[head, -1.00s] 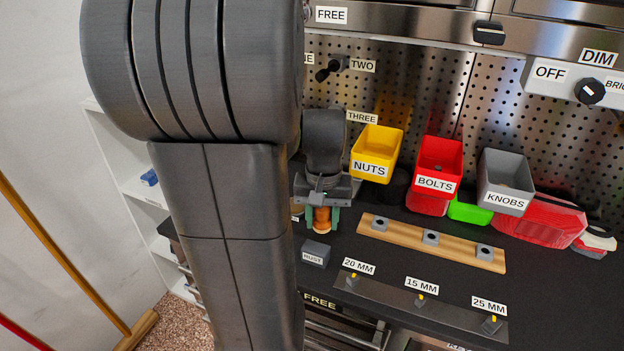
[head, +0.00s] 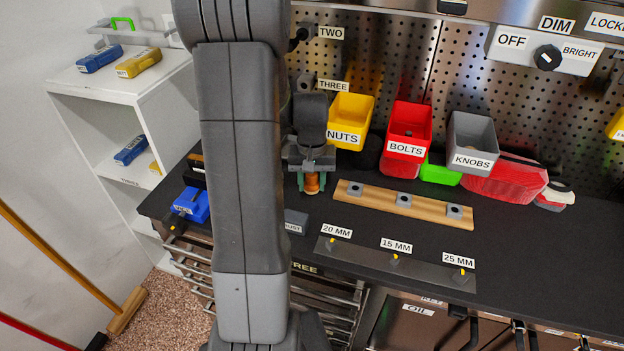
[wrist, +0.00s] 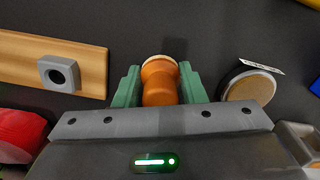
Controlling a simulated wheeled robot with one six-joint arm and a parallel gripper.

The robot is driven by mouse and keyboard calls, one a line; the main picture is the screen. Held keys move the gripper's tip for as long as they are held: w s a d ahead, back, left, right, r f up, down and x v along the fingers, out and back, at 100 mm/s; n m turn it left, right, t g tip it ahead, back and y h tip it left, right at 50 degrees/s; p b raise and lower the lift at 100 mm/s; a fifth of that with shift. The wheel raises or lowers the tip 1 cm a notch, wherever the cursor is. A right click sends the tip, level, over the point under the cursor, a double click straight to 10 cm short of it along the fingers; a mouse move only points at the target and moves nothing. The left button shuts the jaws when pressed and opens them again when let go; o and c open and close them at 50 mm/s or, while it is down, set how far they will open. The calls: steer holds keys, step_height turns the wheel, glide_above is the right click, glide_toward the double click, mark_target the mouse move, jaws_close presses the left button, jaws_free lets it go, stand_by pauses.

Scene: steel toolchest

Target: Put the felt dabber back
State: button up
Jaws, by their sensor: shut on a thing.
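The felt dabber (wrist: 159,84), with an orange rounded handle and a pale end, is between the green fingers of my gripper (wrist: 158,92). My gripper is shut on it. In the head view my gripper (head: 312,180) points down over the dark bench, and the dabber (head: 312,184) shows orange between the fingers. I cannot tell whether its lower end touches the bench. A grey holder labelled RUST (head: 296,222) stands just in front, partly hidden by my arm. A round grey thing with a tan top (wrist: 252,86) lies right of the gripper in the wrist view.
A wooden strip (head: 403,203) with grey sockets lies to the right. Behind it are the NUTS (head: 347,124), BOLTS (head: 408,131) and KNOBS (head: 471,143) bins. A metal strip (head: 395,264) with small pegs lies in front.

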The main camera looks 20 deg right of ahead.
steer(key=shift+w+d+f, duration=0.1)
steer(key=shift+f, duration=0.15)
steer(key=o, duration=0.9)
steer(key=shift+o, duration=0.2)
step_height(320, 180, up, 12)
steer(key=shift+r+b, duration=0.15)
steer(key=shift+b, duration=0.25)
